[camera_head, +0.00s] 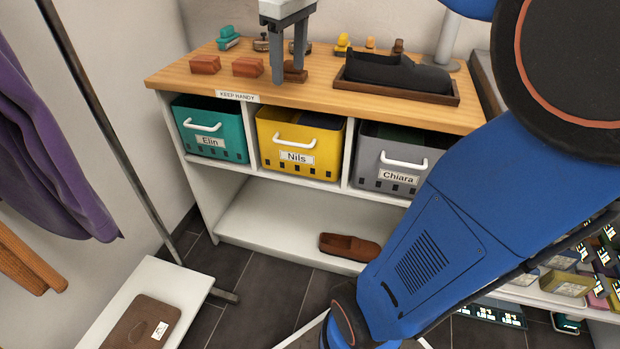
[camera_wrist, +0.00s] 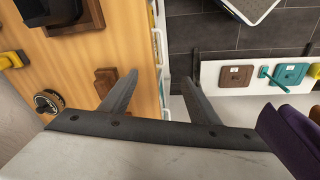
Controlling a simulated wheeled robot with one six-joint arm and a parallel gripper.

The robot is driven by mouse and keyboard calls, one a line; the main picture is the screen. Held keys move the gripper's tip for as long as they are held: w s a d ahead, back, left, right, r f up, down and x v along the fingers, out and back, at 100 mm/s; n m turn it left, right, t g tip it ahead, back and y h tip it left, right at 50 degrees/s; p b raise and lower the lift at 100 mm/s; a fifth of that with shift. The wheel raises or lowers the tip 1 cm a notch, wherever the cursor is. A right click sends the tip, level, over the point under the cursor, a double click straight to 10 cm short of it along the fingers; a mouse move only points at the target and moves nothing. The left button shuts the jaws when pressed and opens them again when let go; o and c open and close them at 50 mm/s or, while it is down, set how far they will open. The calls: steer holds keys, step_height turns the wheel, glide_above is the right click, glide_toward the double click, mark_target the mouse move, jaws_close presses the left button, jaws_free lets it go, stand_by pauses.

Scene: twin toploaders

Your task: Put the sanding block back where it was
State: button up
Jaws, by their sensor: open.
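A small dark brown block (camera_head: 295,74) lies on the wooden bench top, left of the black shoe's tray. It also shows in the wrist view (camera_wrist: 105,82), just outside the left finger. Two reddish-brown blocks, one farther left (camera_head: 205,64) and one nearer (camera_head: 248,67), lie behind the "KEEP HANDY" label (camera_head: 237,96). I cannot tell for sure which block is the sanding block. My gripper (camera_head: 288,74) points down over the front of the bench, open, with nothing seen held. In the wrist view my gripper (camera_wrist: 160,80) has its fingers spread over the bench's front edge.
A black shoe (camera_head: 395,72) lies in a brown tray (camera_head: 350,91) at right. Teal (camera_head: 210,143), yellow (camera_head: 300,172) and grey (camera_head: 385,172) bins fill the shelf below. Teal brushes (camera_head: 228,38), tins and yellow items stand along the back. A brown shoe (camera_head: 349,246) lies on the lower shelf.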

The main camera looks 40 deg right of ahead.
steer(key=s+a+f+m+t, duration=0.1)
steer(key=s+a+f+m, duration=0.1)
steer(key=s+f, duration=0.7)
steer(key=s+a+f+m+t, duration=0.2)
steer(key=s+a+f, duration=0.3)
steer(key=s+f, duration=0.5)
steer(key=shift+a+f+m, duration=0.3)
steer(key=shift+f+m, duration=0.1)
steer(key=shift+d, duration=0.1)
